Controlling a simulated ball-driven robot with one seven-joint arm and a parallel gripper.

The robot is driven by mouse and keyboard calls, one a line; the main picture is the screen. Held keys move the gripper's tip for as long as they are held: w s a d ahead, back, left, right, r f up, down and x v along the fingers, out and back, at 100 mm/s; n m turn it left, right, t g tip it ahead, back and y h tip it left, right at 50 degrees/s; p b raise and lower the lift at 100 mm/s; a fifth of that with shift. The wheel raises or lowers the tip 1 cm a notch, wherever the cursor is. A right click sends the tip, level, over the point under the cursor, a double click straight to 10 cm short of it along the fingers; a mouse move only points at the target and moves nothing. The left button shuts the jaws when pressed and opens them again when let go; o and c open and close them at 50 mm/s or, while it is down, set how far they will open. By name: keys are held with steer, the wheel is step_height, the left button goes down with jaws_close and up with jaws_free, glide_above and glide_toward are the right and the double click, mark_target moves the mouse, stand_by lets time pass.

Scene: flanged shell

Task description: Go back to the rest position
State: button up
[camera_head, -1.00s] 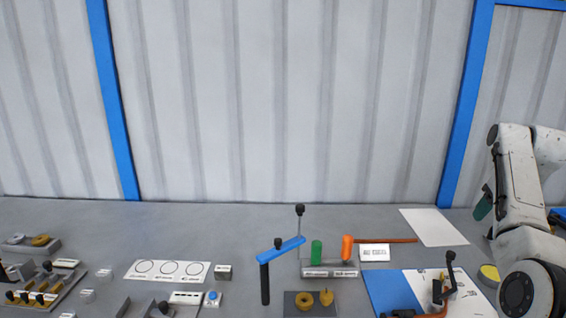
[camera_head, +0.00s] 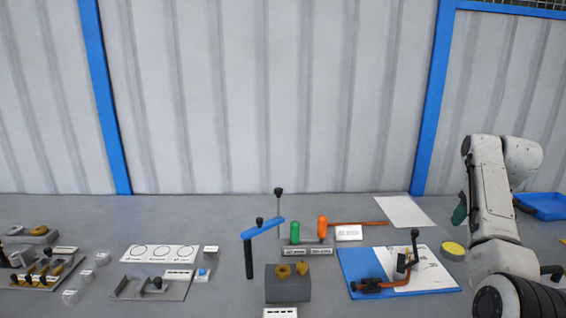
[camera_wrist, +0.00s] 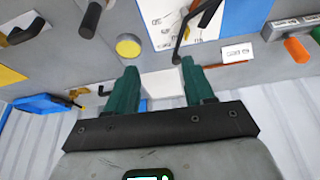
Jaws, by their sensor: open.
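My gripper (camera_wrist: 159,65) shows in the wrist view with two teal fingers spread apart and nothing between them. In the head view my arm is folded at the right, and a teal finger of the gripper (camera_head: 459,214) shows beside it, above the grey bench (camera_head: 210,222). The gripper touches no object that I can see. The wrist view looks past the fingers at the bench, and the picture appears turned over, with the wall low in it.
A blue board (camera_head: 358,264) with a paper and clamp lies near my arm. A yellow disc (camera_head: 453,248) and a blue tray (camera_head: 543,206) are close by.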

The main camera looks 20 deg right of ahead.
steer(key=s+a+f+n, duration=0.1)
steer(key=s+a+f, duration=0.4)
steer(key=a+f, duration=0.55)
steer(key=s+a+f, duration=0.5)
steer(key=a+f, duration=0.5)
steer(key=f, duration=0.1)
steer(key=s+a+f+n+t+y, duration=0.1)
steer(key=s+a+f+n, duration=0.15)
steer(key=s+a, duration=1.5)
steer(key=s+d+f+g+b, duration=0.3)
steer(key=s+f+g+b, duration=0.1)
steer(key=s+f, duration=0.7)
steer(key=shift+s+f+b, duration=0.3)
steer(key=shift+s+b, duration=0.05)
steer(key=shift+b, duration=0.45)
